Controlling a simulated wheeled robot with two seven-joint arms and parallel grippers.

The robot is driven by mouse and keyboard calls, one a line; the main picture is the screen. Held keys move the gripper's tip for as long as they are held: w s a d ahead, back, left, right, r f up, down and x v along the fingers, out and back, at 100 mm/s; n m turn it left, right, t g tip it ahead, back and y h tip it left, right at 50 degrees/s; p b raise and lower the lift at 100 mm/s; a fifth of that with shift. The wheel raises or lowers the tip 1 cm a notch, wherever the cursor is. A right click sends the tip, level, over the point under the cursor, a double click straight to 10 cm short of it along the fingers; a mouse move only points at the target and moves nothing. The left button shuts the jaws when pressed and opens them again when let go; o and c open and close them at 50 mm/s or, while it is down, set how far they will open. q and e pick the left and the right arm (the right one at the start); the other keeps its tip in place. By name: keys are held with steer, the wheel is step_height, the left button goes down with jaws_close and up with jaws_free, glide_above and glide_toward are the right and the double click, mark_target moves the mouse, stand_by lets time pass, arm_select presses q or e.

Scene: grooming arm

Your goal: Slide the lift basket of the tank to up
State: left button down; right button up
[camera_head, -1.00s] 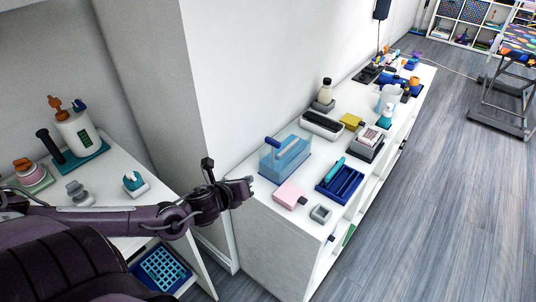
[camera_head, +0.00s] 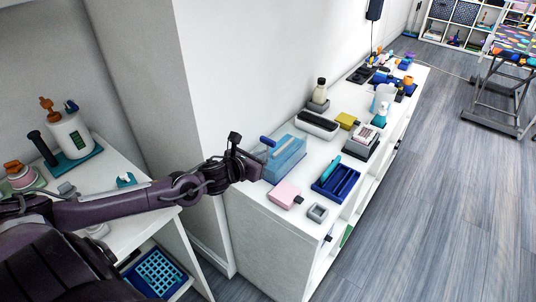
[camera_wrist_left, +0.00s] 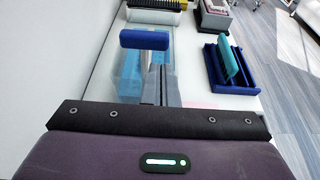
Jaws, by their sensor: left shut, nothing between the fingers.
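The tank (camera_head: 288,160) is a clear blue box on the white counter, close to the wall. The blue handle of its lift basket (camera_head: 268,141) stands up at the tank's left end. In the left wrist view the handle (camera_wrist_left: 145,39) is a dark blue bar just beyond my fingertips. My left gripper (camera_head: 262,166) is at the tank's near left side; its fingers (camera_wrist_left: 158,85) are shut with nothing between them. I cannot tell whether they touch the handle or the tank. The basket inside the tank is hard to make out. My right gripper is not in view.
A blue tray (camera_head: 336,179) with a teal tool, a pink block (camera_head: 285,193) and a small grey box (camera_head: 317,212) lie near the tank. A black-and-white case (camera_head: 317,124) stands behind it. The wall (camera_head: 260,70) runs close along the counter's left.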

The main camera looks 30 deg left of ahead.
arm_select(q)
steer(key=shift+x, duration=1.6)
steer(key=shift+d, duration=0.1)
